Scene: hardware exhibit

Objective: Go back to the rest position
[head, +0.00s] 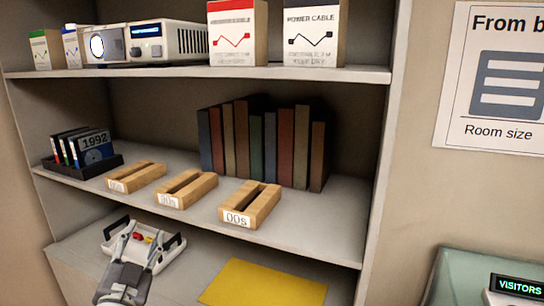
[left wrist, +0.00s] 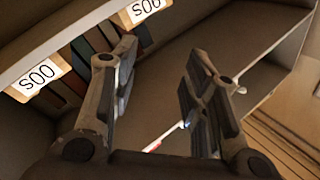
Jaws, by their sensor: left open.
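My left gripper (head: 146,232) is in the lower left of the head view, in front of the lower shelf and below the middle shelf's front edge. Its two fingers are spread wide, with nothing held between the tips. In the left wrist view the open fingers (left wrist: 160,65) frame the grey shelf interior. A small red and white detail shows low between them; I cannot tell what it is. My right gripper is in neither view.
The middle shelf (head: 300,232) holds a black tray (head: 111,167) with cases marked 1992, three wooden holders, one (head: 262,203) labelled 00s, and several books (head: 270,145). A yellow sheet (head: 262,284) lies on the lower shelf. A VISITORS display (head: 518,286) stands at right.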

